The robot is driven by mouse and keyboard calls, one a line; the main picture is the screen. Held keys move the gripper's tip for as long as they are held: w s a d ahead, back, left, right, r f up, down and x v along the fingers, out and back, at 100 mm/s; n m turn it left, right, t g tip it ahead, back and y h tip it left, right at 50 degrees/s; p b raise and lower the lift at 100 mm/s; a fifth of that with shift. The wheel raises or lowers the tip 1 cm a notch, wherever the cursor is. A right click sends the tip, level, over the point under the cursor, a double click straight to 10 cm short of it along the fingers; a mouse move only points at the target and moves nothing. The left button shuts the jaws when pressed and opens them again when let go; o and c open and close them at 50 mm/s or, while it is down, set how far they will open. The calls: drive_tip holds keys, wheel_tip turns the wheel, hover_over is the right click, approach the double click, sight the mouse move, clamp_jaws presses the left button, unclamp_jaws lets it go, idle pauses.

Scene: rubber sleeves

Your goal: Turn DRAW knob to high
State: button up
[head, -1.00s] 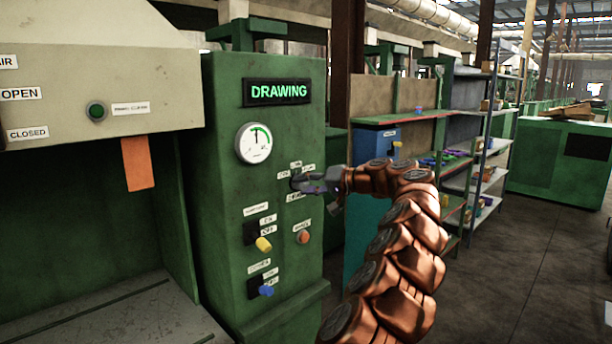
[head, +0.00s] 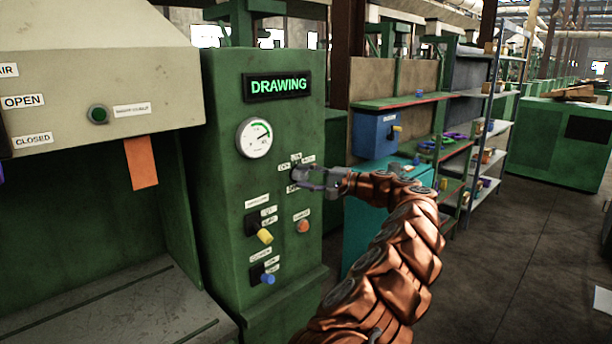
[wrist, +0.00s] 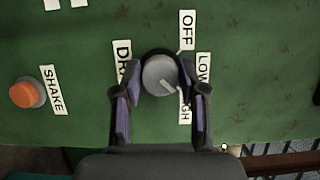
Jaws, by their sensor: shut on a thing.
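The DRAW knob (wrist: 160,75) is round and grey, on the green DRAWING panel (head: 225,210). In the wrist view it sits between the two fingers of my gripper (head: 299,179), which is shut on it. Its white mark points to the lower right, toward the partly hidden HIGH label (wrist: 185,114). The OFF label (wrist: 187,30) and LOW label (wrist: 203,68) are above and right of that. The DRAW label (wrist: 122,63) is partly covered by the left finger. In the head view my gripper hides the knob. The gauge (head: 254,138) has its needle toward the upper right.
An orange SHAKE button (wrist: 26,93) is left of the knob in the wrist view. Yellow (head: 265,236) and blue (head: 267,279) knobs sit lower on the panel. Shelves (head: 440,103) and a blue box (head: 374,134) stand to the right. The floor at right is open.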

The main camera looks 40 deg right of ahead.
idle(0.4)
drive_tip(key=o, duration=1.1)
drive_tip(key=shift+o, duration=0.2)
drive_tip(key=v, duration=1.2)
